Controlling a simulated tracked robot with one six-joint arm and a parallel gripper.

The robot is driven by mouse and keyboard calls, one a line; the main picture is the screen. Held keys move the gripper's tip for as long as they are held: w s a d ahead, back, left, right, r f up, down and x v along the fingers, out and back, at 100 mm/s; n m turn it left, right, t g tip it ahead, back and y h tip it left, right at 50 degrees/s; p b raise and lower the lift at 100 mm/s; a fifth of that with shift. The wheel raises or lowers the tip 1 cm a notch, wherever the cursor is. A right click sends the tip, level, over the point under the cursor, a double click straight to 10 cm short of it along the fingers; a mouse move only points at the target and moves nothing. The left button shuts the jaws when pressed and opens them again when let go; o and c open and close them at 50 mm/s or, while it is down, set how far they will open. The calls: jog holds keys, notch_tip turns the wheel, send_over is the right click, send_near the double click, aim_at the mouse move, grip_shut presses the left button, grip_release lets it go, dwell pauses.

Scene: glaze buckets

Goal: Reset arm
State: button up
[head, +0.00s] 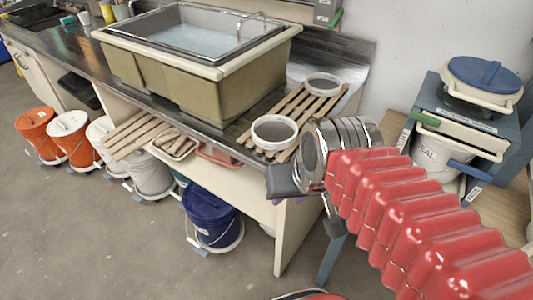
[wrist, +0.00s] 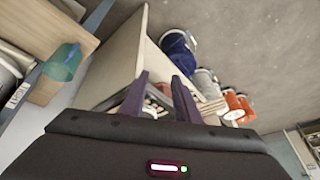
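My arm, in a red ribbed sleeve with a metal wrist, reaches in from the right of the head view, in front of the bench's right end. In the wrist view my gripper (wrist: 161,76) shows two dark purple fingers standing apart with nothing held between them. In the head view the gripper is mostly hidden behind my wrist and sleeve; a dark part of it shows beside the wrist. The gripper is near the bench's end panel (wrist: 122,42), and I cannot tell the exact gap.
A sink (head: 185,80) and slatted racks with two grey bowls (head: 274,132) top the bench. A blue bucket (head: 210,212), white buckets (head: 150,172) and orange buckets (head: 36,130) stand below. A shelf with a blue-lidded bucket (head: 482,78) is at right. The floor left is clear.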

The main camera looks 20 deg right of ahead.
jog(key=shift+s+a+r+n+t, duration=0.15)
jog(key=shift+s+a+r+n, duration=0.15)
jog(key=shift+n, duration=0.2)
jog(key=shift+s+a+r+n+t, duration=0.1)
jog(key=shift+a+r+n+t, duration=0.1)
jog(key=shift+r+n, duration=0.25)
